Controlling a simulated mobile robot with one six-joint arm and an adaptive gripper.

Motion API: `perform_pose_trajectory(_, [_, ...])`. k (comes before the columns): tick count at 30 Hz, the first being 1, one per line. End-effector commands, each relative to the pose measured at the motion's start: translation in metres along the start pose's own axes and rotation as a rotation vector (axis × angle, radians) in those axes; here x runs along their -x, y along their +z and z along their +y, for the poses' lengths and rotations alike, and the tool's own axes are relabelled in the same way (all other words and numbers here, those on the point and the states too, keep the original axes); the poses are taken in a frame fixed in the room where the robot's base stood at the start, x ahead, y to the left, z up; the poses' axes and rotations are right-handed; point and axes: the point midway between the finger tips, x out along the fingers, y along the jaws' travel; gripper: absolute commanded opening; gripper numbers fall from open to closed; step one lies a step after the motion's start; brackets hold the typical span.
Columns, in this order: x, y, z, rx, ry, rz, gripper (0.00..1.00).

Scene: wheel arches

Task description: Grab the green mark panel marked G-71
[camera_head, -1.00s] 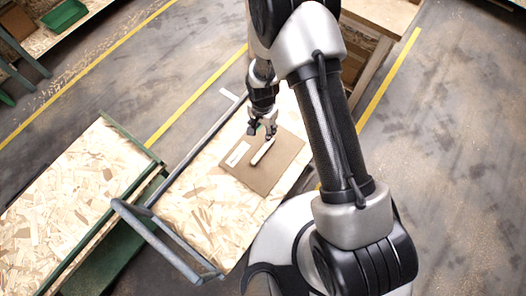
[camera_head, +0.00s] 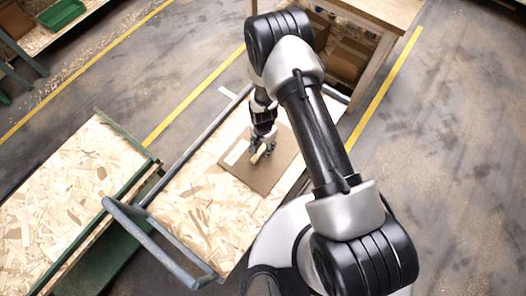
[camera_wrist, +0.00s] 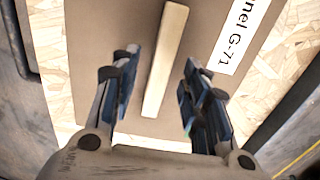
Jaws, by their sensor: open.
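The panel marked G-71 (camera_head: 262,180) is a flat brown board lying on the cart's chipboard top. It also shows in the wrist view (camera_wrist: 90,30), with a white label (camera_wrist: 243,32) ending in "nel G-71". I cannot make out a green mark on it. A pale bar handle (camera_wrist: 165,60) stands out on the panel, slightly tilted in the wrist view. My gripper (camera_head: 262,156) is over the handle, with its open fingers (camera_wrist: 160,75) on either side of it in the wrist view. I cannot tell whether the fingertips are level with the bar. The gripper partly hides handle and label in the head view.
The cart (camera_head: 200,210) has a grey tubular push handle (camera_head: 150,243) at its near end. A green-framed chipboard table (camera_head: 70,190) stands close on the left. A wooden shelf unit (camera_head: 375,25) is behind my arm. The floor on the right (camera_head: 460,160) is clear.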

Motion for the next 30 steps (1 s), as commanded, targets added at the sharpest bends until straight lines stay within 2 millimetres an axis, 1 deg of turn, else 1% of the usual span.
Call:
perform_pose_trajectory(1, [-0.0088, -0.0002, -0.0003, 0.000, -0.001, 0.000, 0.42])
perform_pose_trajectory(3, [-0.0121, -0.0004, -0.0006, 0.000, -0.001, 0.001, 0.42])
perform_pose_trajectory(9, [-0.0110, -0.0005, -0.0007, 0.000, -0.002, 0.001, 0.42])
perform_pose_trajectory(27, [-0.0110, -0.0004, -0.0005, 0.000, -0.001, 0.001, 0.02])
perform_pose_trajectory(28, [-0.0110, -0.0004, -0.0005, 0.000, -0.001, 0.001, 0.00])
perform_pose_trajectory(30, [-0.0110, -0.0004, -0.0005, 0.000, -0.001, 0.001, 0.00])
